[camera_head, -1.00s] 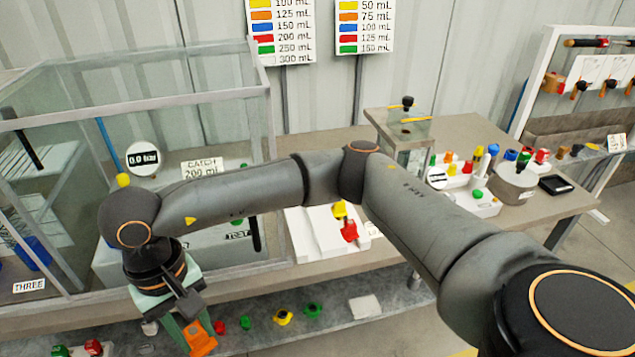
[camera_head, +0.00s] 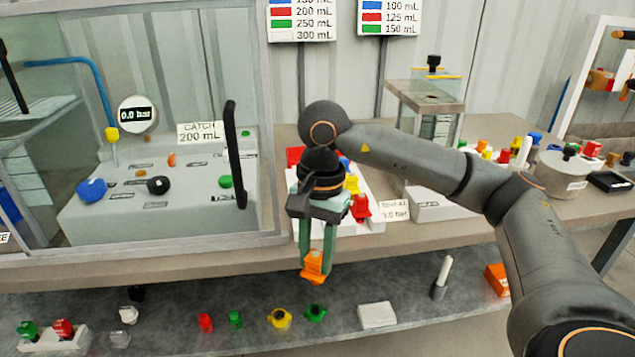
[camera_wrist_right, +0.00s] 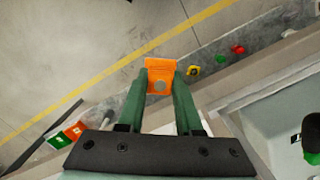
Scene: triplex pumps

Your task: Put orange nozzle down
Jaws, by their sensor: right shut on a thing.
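The orange nozzle (camera_head: 314,268) is held between the green fingers of my right gripper (camera_head: 316,252). It hangs in front of the bench's front edge, above the lower shelf in the head view. In the right wrist view the orange nozzle (camera_wrist_right: 159,78) sits at the fingertips of my right gripper (camera_wrist_right: 159,85), which is shut on it. My left gripper is in neither view.
The lower shelf (camera_head: 250,342) carries red, green and yellow nozzles (camera_head: 279,319), a white block (camera_head: 377,315) and an orange box (camera_head: 497,280). A white rack (camera_head: 378,222) with red and yellow nozzles stands behind my gripper. A glass enclosure (camera_head: 275,130) is at left.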

